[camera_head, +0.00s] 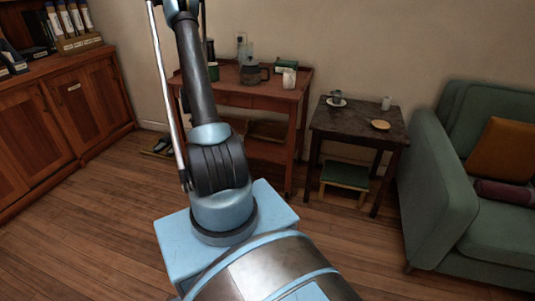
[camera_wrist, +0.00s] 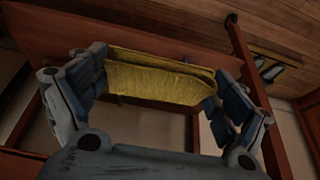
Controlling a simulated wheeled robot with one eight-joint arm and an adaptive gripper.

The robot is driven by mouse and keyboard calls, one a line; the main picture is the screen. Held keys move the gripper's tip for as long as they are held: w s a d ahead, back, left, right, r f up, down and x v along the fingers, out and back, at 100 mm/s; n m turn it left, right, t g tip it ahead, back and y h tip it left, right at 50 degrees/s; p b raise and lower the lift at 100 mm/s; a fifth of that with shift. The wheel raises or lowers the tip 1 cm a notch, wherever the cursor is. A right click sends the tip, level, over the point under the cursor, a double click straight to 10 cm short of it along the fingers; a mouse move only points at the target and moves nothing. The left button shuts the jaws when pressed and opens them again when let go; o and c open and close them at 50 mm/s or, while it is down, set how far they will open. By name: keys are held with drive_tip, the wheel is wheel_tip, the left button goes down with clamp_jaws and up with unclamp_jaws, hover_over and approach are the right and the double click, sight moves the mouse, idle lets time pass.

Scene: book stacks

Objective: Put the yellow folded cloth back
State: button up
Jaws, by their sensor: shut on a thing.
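The yellow folded cloth (camera_wrist: 160,80) shows in the wrist view, stretched between the two fingers of my gripper (camera_wrist: 158,88). My gripper is shut on it, with one finger at its left edge and one at its right edge. The cloth looks thick and layered. Reddish wooden boards and posts show behind and around it. In the head view my arm rises out of the top of the picture, so my gripper and the cloth are not visible there.
A red-brown wooden cart (camera_head: 262,92) with a coffee pot (camera_head: 250,74) and cups stands by the wall. A dark side table (camera_head: 358,122) has a low green-topped stool (camera_head: 345,175) under it. A green sofa (camera_head: 437,190) is at right, wooden cabinets (camera_head: 75,110) at left. Floor at left is clear.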

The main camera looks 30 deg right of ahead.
drive_tip(key=s+d+f+m+g+h, duration=0.15)
drive_tip(key=d+f+m, duration=0.35)
drive_tip(key=d+f, duration=0.6)
drive_tip(key=m+g, duration=0.2)
drive_tip(key=m, duration=0.2)
approach(268, 151)
wheel_tip(268, 151, down, 5)
drive_tip(key=shift+w, duration=0.1)
drive_tip(key=d, duration=0.3)
drive_tip(key=shift+s+d+f, duration=0.15)
drive_tip(key=shift+s, duration=0.05)
drive_tip(key=shift+f, duration=0.6)
drive_tip(key=o, duration=1)
drive_tip(key=shift+f, duration=0.1)
drive_tip(key=shift+o, duration=0.6)
